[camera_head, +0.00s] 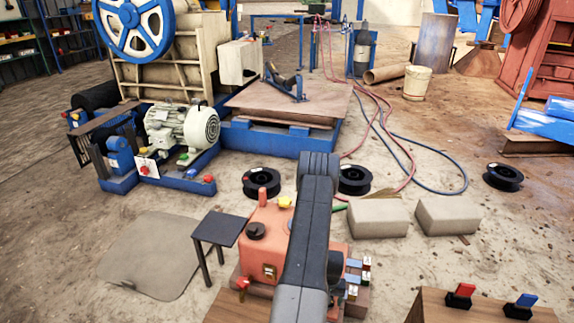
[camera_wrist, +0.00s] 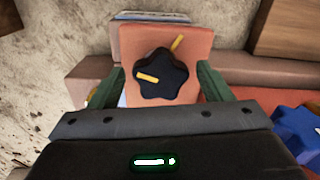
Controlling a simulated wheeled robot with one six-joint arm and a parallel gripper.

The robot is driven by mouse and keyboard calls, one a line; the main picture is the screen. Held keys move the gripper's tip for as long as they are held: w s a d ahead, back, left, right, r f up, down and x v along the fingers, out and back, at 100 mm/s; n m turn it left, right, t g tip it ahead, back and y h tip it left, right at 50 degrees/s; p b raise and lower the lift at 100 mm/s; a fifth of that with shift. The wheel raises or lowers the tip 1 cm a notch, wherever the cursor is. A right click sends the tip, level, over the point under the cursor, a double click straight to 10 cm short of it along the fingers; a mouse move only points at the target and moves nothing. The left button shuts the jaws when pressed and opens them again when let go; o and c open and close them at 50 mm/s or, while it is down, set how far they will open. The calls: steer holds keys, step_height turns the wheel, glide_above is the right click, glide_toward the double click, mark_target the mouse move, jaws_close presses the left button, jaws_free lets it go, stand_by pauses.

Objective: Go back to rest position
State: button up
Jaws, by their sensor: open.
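My gripper (camera_wrist: 160,78) shows in the wrist view with its two green fingers apart. A black star-shaped knob (camera_wrist: 165,75) with yellow marks lies between and beyond the fingers, on an orange-red face (camera_wrist: 133,38). The fingers look clear of the knob; I cannot tell the exact gap. In the head view my dark arm reaches forward over the orange control box (camera_head: 262,258) and hides part of it. The gripper is mostly hidden there behind the arm.
A black knob (camera_head: 256,230) and a red button (camera_head: 264,194) sit on or near the box. Two grey blocks (camera_head: 448,215) lie right of my arm. A small dark stand (camera_head: 218,229) is left. A wooden box with switches (camera_head: 480,308) is at front right. A jaw crusher (camera_head: 185,75) stands behind.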

steer(key=m+p, duration=0.2)
steer(key=m, duration=0.2)
steer(key=shift+a+r+m, duration=0.1)
steer(key=shift+r+m, duration=0.05)
steer(key=shift+m, duration=0.15)
steer(key=shift+w+m+p, duration=0.1)
steer(key=shift+m+p, duration=0.5)
steer(key=shift+m, duration=0.5)
